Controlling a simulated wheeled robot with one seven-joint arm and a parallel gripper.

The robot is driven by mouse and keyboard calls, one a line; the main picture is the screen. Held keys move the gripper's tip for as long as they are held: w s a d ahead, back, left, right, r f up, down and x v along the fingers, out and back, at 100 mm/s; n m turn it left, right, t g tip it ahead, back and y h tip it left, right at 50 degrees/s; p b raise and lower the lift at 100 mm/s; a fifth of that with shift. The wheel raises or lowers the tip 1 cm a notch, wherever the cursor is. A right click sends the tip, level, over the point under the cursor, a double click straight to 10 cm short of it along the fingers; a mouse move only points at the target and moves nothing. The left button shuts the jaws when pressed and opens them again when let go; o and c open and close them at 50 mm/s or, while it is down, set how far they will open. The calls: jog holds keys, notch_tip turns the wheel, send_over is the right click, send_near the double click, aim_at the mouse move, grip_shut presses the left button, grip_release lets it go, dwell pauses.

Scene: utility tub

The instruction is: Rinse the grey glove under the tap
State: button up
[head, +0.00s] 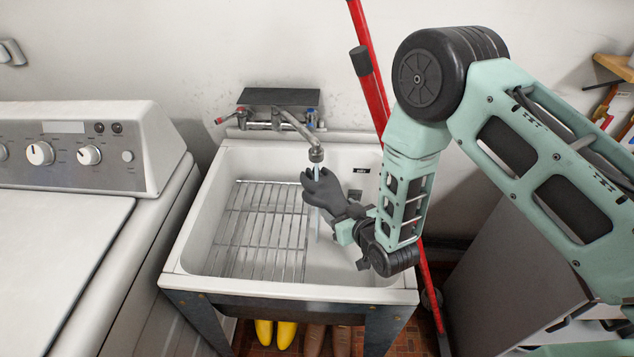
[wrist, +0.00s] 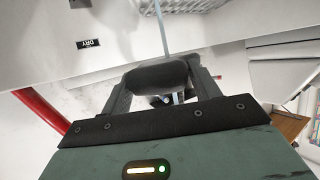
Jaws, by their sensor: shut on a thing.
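The grey glove (head: 322,190) is in the air inside the white utility tub (head: 290,291), just below the tap (head: 316,153). A thin pale stream of water (head: 317,226) runs down from the spout, meets the glove and continues below it. My gripper (head: 350,218) is shut on the glove from the right. In the wrist view the glove (wrist: 155,75) sits between my two fingers, and the stream (wrist: 161,32) shows beyond it. Part of the glove is hidden by my fingers.
A wire rack (head: 260,225) covers the left of the tub. A small dark label (head: 361,170) is on the tub's back wall. A washing machine (head: 70,230) stands left, and red poles (head: 370,85) lean behind my arm. Yellow boots (head: 276,333) stand below the tub.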

jog(key=s+d, duration=0.4)
jog(key=s, duration=0.3)
jog(key=shift+f, duration=0.3)
jog(key=shift+s+d, duration=0.1)
jog(key=shift+d, duration=0.05)
jog(key=shift+r, duration=0.1)
jog(key=shift+d+r+p, duration=0.15)
jog(key=shift+r+p, duration=2.4)
jog(key=shift+r, duration=0.15)
